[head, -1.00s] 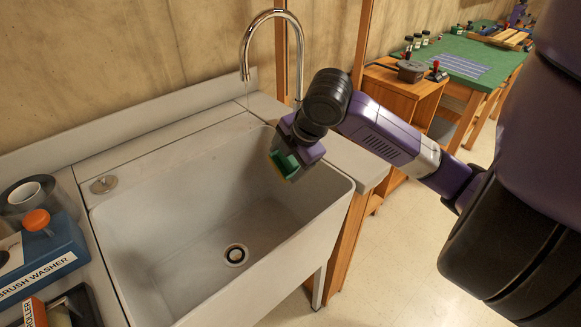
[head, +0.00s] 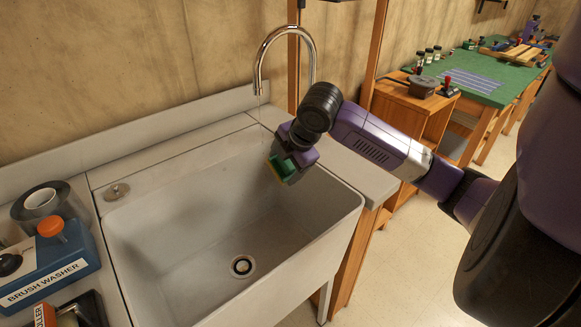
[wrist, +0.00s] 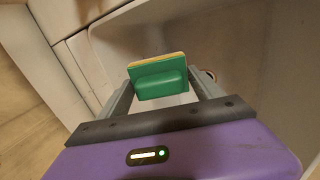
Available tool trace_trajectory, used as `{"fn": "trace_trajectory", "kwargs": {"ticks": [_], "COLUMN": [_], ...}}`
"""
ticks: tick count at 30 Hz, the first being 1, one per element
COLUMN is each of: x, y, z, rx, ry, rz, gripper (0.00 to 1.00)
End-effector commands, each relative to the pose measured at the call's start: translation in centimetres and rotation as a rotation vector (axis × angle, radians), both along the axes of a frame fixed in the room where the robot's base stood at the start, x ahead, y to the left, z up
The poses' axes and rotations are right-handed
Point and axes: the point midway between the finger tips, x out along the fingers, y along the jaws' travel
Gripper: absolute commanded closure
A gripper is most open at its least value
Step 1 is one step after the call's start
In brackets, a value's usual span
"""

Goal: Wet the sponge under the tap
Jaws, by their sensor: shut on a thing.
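My gripper (head: 285,163) is shut on a green sponge with a yellow layer (head: 281,167). In the wrist view the sponge (wrist: 158,80) sits between the two grey fingers (wrist: 162,98), its green side toward the camera. The gripper holds it over the right rear part of the white sink basin (head: 190,230). The curved chrome tap (head: 262,60) stands behind the basin. A thin thread of water seems to hang below its spout, left of and behind the sponge. I cannot tell whether the water touches the sponge.
A drain (head: 242,266) lies in the basin floor. A blue brush washer (head: 50,262) and a grey roll of tape (head: 42,205) stand on the left counter. A round metal knob (head: 116,191) sits on the sink's rear left ledge. A wooden cabinet (head: 425,115) stands to the right.

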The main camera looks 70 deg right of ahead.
Motion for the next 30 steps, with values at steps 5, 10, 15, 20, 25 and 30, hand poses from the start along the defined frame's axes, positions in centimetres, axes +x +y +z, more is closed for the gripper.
{"fn": "trace_trajectory", "kwargs": {"ticks": [5, 10, 15, 20, 25, 30], "x": [1.4, 2.7, 4.0, 5.0, 5.8, 6.1], "y": [-0.9, -1.6, -2.5, -3.2, -3.7, -3.9], "z": [-0.3, -0.6, -1.0, -1.2, -1.4, -1.5], "rx": [-0.001, -0.001, 0.000, 0.000, 0.000, 0.000], "ry": [0.002, 0.001, 0.000, 0.000, 0.000, 0.000], "rz": [0.000, 0.002, 0.001, 0.001, 0.000, 0.001], "gripper": [0.57, 0.57, 0.57, 0.57, 0.57, 0.57]}}
